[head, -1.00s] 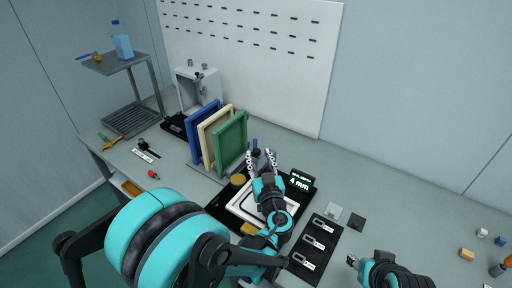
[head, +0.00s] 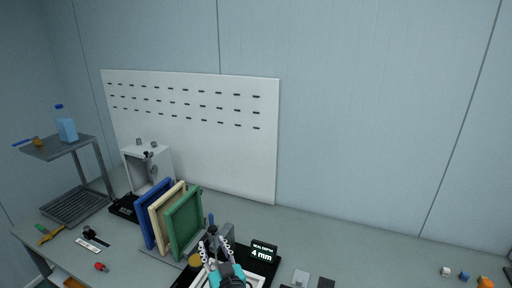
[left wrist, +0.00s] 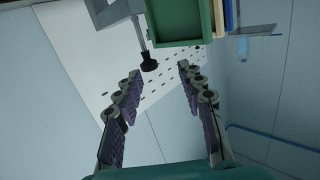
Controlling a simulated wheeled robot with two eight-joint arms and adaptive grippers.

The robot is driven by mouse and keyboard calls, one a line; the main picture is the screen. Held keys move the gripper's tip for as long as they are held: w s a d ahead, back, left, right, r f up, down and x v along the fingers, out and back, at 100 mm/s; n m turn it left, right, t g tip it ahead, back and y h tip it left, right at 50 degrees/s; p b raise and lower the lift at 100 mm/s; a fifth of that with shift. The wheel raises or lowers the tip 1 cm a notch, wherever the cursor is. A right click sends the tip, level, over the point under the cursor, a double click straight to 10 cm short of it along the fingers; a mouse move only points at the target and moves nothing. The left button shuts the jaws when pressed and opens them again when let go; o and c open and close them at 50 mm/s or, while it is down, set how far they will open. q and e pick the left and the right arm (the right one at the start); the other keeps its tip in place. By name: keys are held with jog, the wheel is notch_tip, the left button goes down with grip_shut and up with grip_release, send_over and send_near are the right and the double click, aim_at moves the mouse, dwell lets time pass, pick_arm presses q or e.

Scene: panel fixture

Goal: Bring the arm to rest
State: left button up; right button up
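My left gripper (head: 217,244) is above the black fixture at the bottom of the head view, in front of a grey upright part (head: 227,232). Its two fingers are spread apart with nothing between them, as the left wrist view (left wrist: 160,72) also shows. In that view a black knob on a stem (left wrist: 148,63) appears beyond the fingertips, with a green panel (left wrist: 182,20) behind it. I cannot tell the knob's distance. My right gripper is outside both views.
Blue, cream and green panels (head: 186,224) stand in a rack left of my gripper. A small display (head: 262,252) reads 4 mm. A grey shelf (head: 58,148) holds a blue bottle (head: 66,125). Small blocks (head: 464,276) lie far right. The bench's right-centre (head: 380,258) is clear.

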pick_arm(q)
jog(key=s+a+f+m+g+h, duration=0.2)
jog(key=s+a+f+g, duration=0.2)
jog(key=s+a+g, duration=0.35)
jog(key=s+d+m+h, duration=0.1)
jog(key=s+d+h, duration=0.1)
jog(key=s, duration=0.4)
jog(key=s+d+f+m+h, duration=0.1)
jog(key=s+d+h, duration=0.1)
jog(key=s, duration=0.3)
jog(key=shift+s+d+f+m+h, duration=0.2)
jog(key=shift+s+f+m+h, duration=0.15)
jog(key=shift+h, duration=0.55)
